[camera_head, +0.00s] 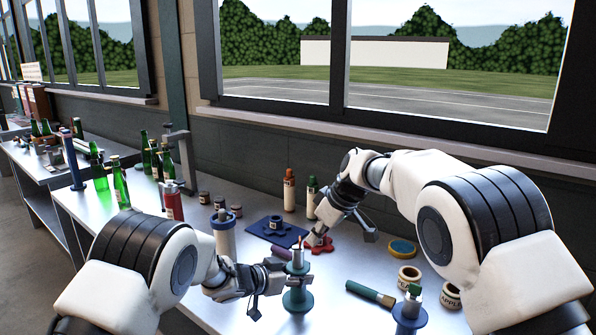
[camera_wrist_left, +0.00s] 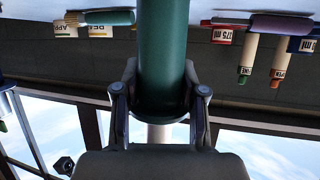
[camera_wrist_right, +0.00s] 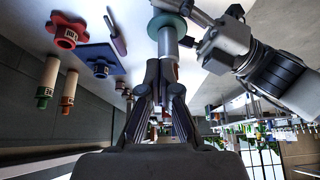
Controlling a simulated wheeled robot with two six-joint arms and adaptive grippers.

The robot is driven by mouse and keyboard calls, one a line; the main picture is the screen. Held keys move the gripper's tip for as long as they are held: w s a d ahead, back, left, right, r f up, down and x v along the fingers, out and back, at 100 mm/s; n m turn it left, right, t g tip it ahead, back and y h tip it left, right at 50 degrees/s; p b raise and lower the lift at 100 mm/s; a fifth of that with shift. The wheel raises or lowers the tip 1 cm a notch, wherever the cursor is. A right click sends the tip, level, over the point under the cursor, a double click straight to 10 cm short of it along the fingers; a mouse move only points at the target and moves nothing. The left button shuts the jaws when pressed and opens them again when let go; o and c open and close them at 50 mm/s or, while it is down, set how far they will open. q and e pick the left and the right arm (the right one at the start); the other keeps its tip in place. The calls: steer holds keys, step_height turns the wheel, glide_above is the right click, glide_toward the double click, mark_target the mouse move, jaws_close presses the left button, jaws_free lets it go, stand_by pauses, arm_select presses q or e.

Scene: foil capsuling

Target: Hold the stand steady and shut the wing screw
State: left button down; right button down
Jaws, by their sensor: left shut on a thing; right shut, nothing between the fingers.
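The green stand (camera_head: 297,298) is upright near the front of the bench, with a grey upper part (camera_head: 298,255). My left gripper (camera_head: 285,280) is shut on its green column (camera_wrist_left: 163,50), one finger on each side. My right gripper (camera_head: 313,236) is shut and empty, just behind and above the stand's top. In the right wrist view its fingertips (camera_wrist_right: 165,68) are close to the stand's grey part (camera_wrist_right: 168,42); I cannot tell if they touch. I cannot make out the wing screw, which may be hidden by the fingers.
A red knob-shaped piece (camera_head: 325,246) and a blue plate (camera_head: 267,230) lie behind the stand. A green rod (camera_head: 366,292), labelled rolls (camera_head: 408,275) and another stand (camera_head: 409,313) are to the right. Green bottles (camera_head: 120,183) stand at the left.

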step_height(320, 180, up, 6)
stand_by(0.5)
steer(key=shift+s, duration=0.1)
step_height(320, 180, down, 6)
steer(key=s+a, duration=0.1)
steer(key=shift+s+a, duration=0.2)
steer(key=shift+s, duration=0.1)
steer(key=shift+w+a, duration=0.2)
steer(key=shift+w, duration=0.15)
stand_by(0.9)
steer(key=shift+w+d, duration=0.2)
steer(key=shift+d, duration=0.05)
